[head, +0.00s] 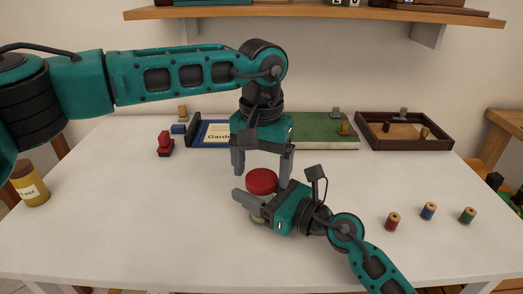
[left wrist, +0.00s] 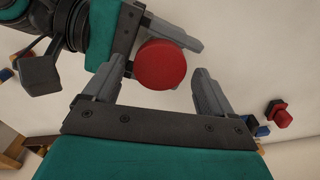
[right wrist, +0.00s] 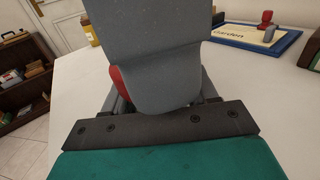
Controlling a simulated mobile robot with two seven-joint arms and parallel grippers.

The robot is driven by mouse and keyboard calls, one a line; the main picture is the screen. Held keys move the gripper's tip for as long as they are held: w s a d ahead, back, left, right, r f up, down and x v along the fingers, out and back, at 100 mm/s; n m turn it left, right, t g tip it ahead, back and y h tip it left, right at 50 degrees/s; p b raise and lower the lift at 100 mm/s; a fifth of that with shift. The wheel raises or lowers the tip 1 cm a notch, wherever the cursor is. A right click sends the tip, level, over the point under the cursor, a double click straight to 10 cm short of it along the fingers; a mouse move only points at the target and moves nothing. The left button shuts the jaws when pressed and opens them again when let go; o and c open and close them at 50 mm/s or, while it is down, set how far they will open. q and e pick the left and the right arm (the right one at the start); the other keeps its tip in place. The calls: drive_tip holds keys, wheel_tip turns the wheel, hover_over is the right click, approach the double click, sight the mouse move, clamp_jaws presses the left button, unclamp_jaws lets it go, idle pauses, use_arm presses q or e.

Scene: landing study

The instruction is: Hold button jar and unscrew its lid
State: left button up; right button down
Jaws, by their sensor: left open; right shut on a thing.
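The button jar's round red lid (head: 262,182) faces up near the middle of the white table. Only a small part of the jar body (head: 257,219) shows below my right gripper (head: 250,205), whose jaws are shut on the jar from the right. My left gripper (head: 262,175) points down just above the lid, its jaws open. In the left wrist view the red lid (left wrist: 160,64) sits between the two open fingertips, with visible gaps. In the right wrist view a large grey finger covers most of the jar, and a red sliver of lid (right wrist: 117,82) shows beside it.
Thread spools (head: 428,211) stand at the right. A brown tray (head: 440,144) and a green board (head: 325,133) lie at the back. A red stamp (head: 165,146) and a yellow-brown jar (head: 30,188) are at left. A shelf (head: 310,13) hangs above. The front left table is clear.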

use_arm(q)
drive_tip(key=shift+f, duration=0.3)
